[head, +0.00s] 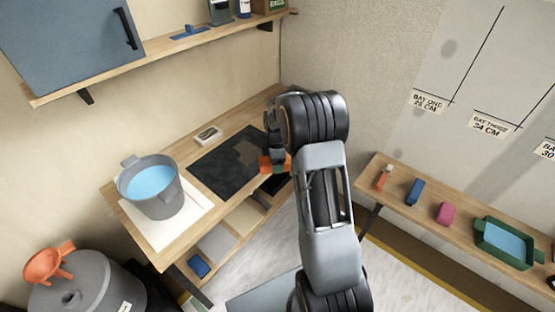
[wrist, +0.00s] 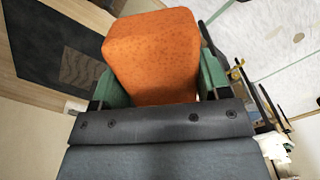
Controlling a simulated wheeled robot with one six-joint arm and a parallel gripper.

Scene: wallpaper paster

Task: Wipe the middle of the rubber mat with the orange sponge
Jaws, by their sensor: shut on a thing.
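The orange sponge (wrist: 150,55) is clamped between the green fingers of my gripper (wrist: 155,80) in the wrist view. In the head view the sponge (head: 267,164) shows in my gripper (head: 277,160) at the front right edge of the black rubber mat (head: 222,172). I cannot tell whether the sponge touches the mat or is above it. The mat lies on the wooden workbench and has a brownish patch (head: 246,152) near its middle. The mat also shows at the upper left of the wrist view (wrist: 35,45), apart from the sponge. My arm hides the mat's right end.
A grey bucket of blue water (head: 150,190) stands on a white sheet (head: 190,228) left of the mat. A small pale block (head: 208,134) lies behind the mat. A side shelf at right holds a blue block (head: 415,192), a pink block (head: 446,213) and a green tray (head: 505,243).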

